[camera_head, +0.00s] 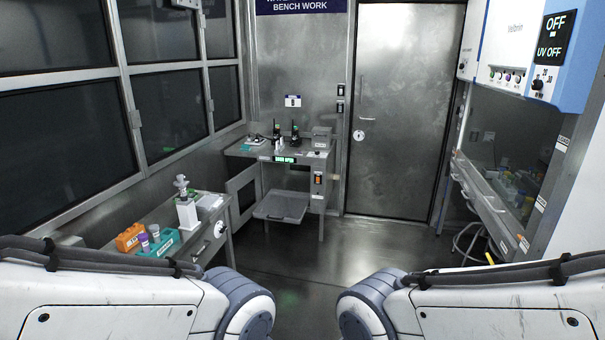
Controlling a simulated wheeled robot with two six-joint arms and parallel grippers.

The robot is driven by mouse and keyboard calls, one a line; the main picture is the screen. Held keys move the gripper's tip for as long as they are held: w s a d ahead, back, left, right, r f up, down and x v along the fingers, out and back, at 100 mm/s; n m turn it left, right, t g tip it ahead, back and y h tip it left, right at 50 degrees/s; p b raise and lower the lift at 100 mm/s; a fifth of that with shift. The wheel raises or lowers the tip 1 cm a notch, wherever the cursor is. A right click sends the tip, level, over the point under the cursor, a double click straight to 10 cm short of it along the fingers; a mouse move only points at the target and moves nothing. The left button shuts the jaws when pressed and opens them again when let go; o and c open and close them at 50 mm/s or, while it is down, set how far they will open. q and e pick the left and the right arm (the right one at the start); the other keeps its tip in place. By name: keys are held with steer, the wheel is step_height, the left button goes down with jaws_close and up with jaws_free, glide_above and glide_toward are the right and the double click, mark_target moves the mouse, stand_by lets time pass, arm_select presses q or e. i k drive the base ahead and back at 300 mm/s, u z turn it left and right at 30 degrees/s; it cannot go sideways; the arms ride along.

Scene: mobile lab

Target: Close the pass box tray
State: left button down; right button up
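A flat grey tray (281,207) sticks out at low height in front of the back bench, beneath its top. It looks like the pass box tray, extended and apparently empty. No label on it is legible. A panel with an orange switch (318,180) is on the bench's right leg, just right of the tray. My two arms show only as white and grey links at the bottom left and bottom right. Neither gripper is in view, and both arms are well apart from the tray.
The back bench (253,150) carries small instruments. A left side bench (150,217) holds an orange rack (129,238), a teal rack (160,243) and a microscope-like device (186,205). A metal door (400,110) is behind; a glass-fronted cabinet (500,150) stands right. The middle floor (345,250) is clear.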

mark_target(285, 206)
steer(key=z, duration=0.3)
steer(key=i, duration=1.9)
steer(key=u, duration=0.2)
steer(key=i, duration=1.95)
steer(key=u, duration=0.8)
steer(key=i, duration=0.55)
steer(key=u, duration=0.05)
